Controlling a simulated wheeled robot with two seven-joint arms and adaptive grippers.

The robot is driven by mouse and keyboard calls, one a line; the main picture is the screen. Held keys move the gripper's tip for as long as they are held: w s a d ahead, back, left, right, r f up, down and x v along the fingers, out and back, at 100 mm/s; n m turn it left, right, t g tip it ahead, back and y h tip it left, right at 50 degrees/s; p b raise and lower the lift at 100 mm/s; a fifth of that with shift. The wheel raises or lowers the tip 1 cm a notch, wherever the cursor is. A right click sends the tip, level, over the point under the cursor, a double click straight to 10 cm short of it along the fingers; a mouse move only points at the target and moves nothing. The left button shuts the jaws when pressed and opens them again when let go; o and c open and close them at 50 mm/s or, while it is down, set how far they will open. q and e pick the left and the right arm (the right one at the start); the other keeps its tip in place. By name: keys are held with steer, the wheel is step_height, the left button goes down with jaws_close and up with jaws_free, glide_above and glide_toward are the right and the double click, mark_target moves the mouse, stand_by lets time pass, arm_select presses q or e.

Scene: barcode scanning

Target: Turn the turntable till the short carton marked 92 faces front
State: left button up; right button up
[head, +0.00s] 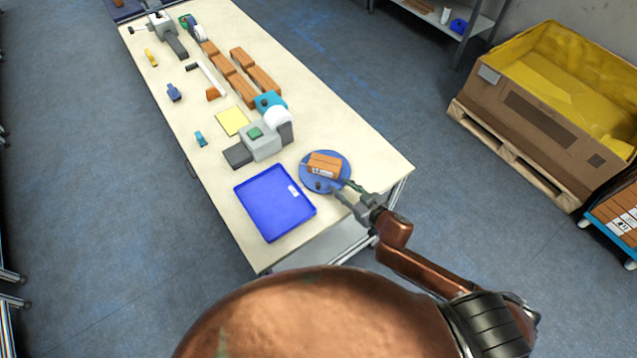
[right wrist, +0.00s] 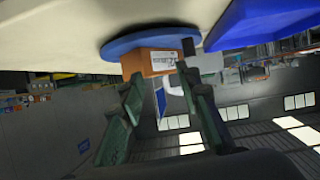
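The turntable (head: 341,179) is a round blue disc at the near right end of the table. The short carton (head: 323,163), an orange-brown box, lies on it; its marking is too small to read in the head view. A dark peg (head: 318,186) stands near the disc's front edge. In the right wrist view, which is upside down, the carton (right wrist: 138,62) shows a white label under the disc (right wrist: 125,42). My right gripper (head: 346,193) is open at the disc's near right edge. Its spread fingers (right wrist: 160,110) hold nothing. My left gripper is not in view.
A blue tray (head: 275,203) lies left of the turntable. A grey and white device (head: 262,142) stands behind it. Orange blocks, a yellow pad (head: 232,121) and small tools lie farther back. A large yellow-lined box (head: 535,110) stands on a pallet to the right.

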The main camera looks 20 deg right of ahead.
mark_target(319, 184)
steer(key=w+a+n+y, duration=0.1)
steer(key=a+n+y, duration=0.1)
steer(key=shift+w+r+g+y, duration=0.1)
steer(key=shift+w+g+y, duration=0.05)
steer(key=shift+g+y, duration=0.2)
steer(key=shift+s+a+f+n+g+y, duration=0.2)
steer(key=shift+a+f+n+g+y, duration=0.15)
steer(key=shift+n+g+y, duration=0.45)
steer(key=x, duration=0.7)
steer(key=shift+w+a+f, duration=0.1)
steer(key=shift+w+a, duration=0.1)
steer(key=shift+a, duration=0.05)
jaws_close()
